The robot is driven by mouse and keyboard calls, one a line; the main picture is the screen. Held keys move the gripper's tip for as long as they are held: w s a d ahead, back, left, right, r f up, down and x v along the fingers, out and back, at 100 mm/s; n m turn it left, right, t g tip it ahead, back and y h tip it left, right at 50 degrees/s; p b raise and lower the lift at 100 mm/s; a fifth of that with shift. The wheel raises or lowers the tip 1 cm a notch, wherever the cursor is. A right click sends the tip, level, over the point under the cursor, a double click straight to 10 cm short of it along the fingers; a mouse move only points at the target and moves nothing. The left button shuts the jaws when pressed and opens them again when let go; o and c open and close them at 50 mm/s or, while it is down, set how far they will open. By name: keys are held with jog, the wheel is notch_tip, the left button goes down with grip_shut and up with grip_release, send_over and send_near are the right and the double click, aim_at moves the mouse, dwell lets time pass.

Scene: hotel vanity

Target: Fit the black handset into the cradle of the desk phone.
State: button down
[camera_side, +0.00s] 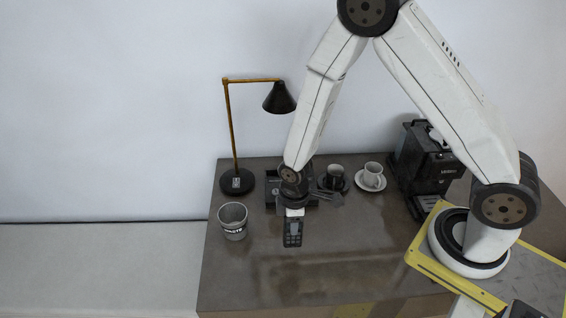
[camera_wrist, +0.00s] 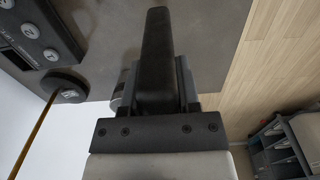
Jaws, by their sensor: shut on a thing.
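My gripper (camera_side: 293,240) points down over the front middle of the vanity top, shut on the black handset. The handset (camera_wrist: 156,60) is a long dark bar between the jaws in the wrist view, reaching away from the camera. In the side view it is hard to tell from the dark fingers. A black unit (camera_side: 271,188), which looks like the desk phone, sits behind my gripper beside the lamp, partly hidden by my arm. In the wrist view this unit (camera_wrist: 62,38) shows several round grey parts at the upper left. Its cradle cannot be made out clearly.
A lamp with a round black base (camera_side: 236,182) stands left of the black unit. A grey waste cup (camera_side: 233,221) is left of my gripper. Cups on saucers, a dark one (camera_side: 335,177) and a white one (camera_side: 373,176), and a coffee machine (camera_side: 425,160) stand right. The front is clear.

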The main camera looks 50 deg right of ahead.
jog(key=shift+f, duration=0.8)
jog(key=shift+f, duration=1.75)
jog(key=shift+f, duration=0.2)
jog(key=shift+c, duration=1.6)
grip_release()
jog(key=shift+r, duration=0.2)
jog(key=shift+r, duration=6)
